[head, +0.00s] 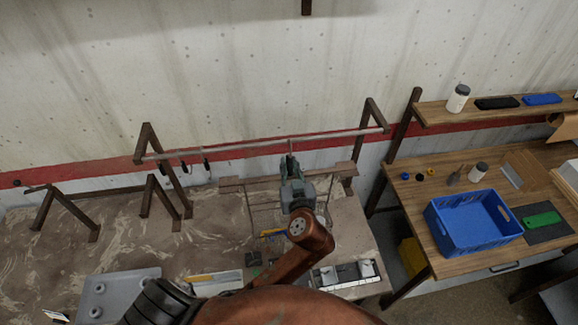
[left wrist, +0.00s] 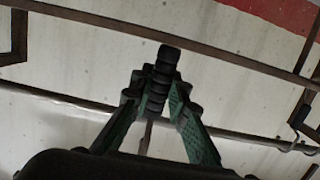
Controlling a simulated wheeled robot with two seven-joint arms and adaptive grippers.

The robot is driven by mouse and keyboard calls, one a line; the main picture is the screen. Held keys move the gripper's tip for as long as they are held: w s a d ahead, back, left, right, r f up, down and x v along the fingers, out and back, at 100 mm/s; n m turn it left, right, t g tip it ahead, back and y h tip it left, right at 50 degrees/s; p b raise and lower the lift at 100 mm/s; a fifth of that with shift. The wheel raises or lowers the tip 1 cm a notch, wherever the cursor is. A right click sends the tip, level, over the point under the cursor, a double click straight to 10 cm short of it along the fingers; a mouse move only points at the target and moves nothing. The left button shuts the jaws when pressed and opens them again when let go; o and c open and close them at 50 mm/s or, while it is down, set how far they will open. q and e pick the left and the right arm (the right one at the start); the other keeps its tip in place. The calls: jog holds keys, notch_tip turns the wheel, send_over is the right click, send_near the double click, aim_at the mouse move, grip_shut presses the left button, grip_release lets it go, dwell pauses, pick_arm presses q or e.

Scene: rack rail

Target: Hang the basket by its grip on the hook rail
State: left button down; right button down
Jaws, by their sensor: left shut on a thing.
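The hook rail (head: 240,147) is a pale bar between dark brackets along the wall in the head view. Small dark hooks (head: 206,162) hang near its left end. My left gripper (head: 291,172) is just below the rail, right of its middle. In the left wrist view its fingers (left wrist: 158,100) are shut around a dark ribbed grip (left wrist: 163,68). A thin upright piece shows between gripper and rail; I cannot tell whether it touches the rail. The basket body is mostly hidden behind my arm; thin lines beside the gripper may be its wires. My right gripper is not in view.
The stone-patterned counter (head: 215,225) below holds a grey tray (head: 110,293) and small tools. Dark brackets (head: 160,195) stand at the left. A wooden bench at the right holds a blue crate (head: 470,240). A shelf (head: 490,108) is above it.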

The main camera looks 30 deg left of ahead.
pick_arm(q)
jog(key=shift+w+a+r, duration=0.1)
jog(key=shift+w+a, duration=0.55)
jog(key=shift+w, duration=0.25)
jog(key=shift+w+a, duration=0.1)
jog(key=shift+w, duration=0.05)
jog(key=shift+x, duration=0.9)
